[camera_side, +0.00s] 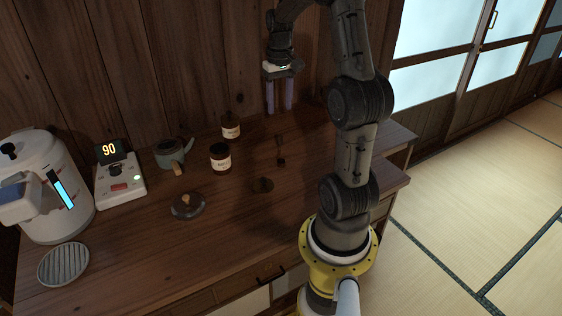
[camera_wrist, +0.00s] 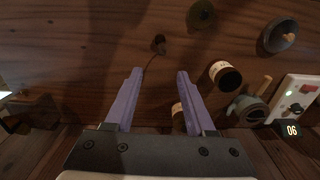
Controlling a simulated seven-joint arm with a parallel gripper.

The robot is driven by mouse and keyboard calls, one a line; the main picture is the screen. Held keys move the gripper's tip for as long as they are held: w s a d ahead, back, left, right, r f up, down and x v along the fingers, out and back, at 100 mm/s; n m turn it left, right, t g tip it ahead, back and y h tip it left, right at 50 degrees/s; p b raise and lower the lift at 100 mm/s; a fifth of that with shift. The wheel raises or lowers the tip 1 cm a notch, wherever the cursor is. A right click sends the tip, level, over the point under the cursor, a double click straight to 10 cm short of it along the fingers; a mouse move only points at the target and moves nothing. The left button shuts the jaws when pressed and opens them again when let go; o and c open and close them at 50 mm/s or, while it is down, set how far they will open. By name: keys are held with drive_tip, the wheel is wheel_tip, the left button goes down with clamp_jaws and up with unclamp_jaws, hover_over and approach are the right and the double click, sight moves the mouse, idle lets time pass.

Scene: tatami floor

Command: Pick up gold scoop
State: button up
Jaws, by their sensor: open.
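The scoop (camera_side: 280,152) lies on the wooden counter, right of the two jars in the side view, and looks dark rather than gold in this light. In the wrist view the scoop (camera_wrist: 158,44) is small, just beyond the fingertips and nearly centred between them, with its thin handle running down toward the left finger. My gripper (camera_side: 279,111) hangs above the back of the counter with its purple fingers pointing down. The wrist view shows my gripper (camera_wrist: 160,72) open, with nothing between the fingers. It is apart from the scoop.
Two dark labelled jars (camera_side: 220,158) (camera_side: 231,126) stand left of the scoop. A small dark round object (camera_side: 263,185) lies in front of it. A lid (camera_side: 188,206), a teapot (camera_side: 170,155), a scale (camera_side: 120,184) and a white kettle (camera_side: 45,190) are farther left. A wooden wall rises behind.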

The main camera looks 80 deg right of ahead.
sight(280, 135)
wheel_tip(280, 135, down, 7)
drive_tip(key=shift+r, duration=0.1)
drive_tip(key=shift+s+a+f, duration=0.1)
drive_tip(key=shift+a+f, duration=0.1)
drive_tip(key=shift+f, duration=1.2)
drive_tip(key=shift+a+f, duration=0.15)
drive_tip(key=shift+f, duration=1.2)
clamp_jaws()
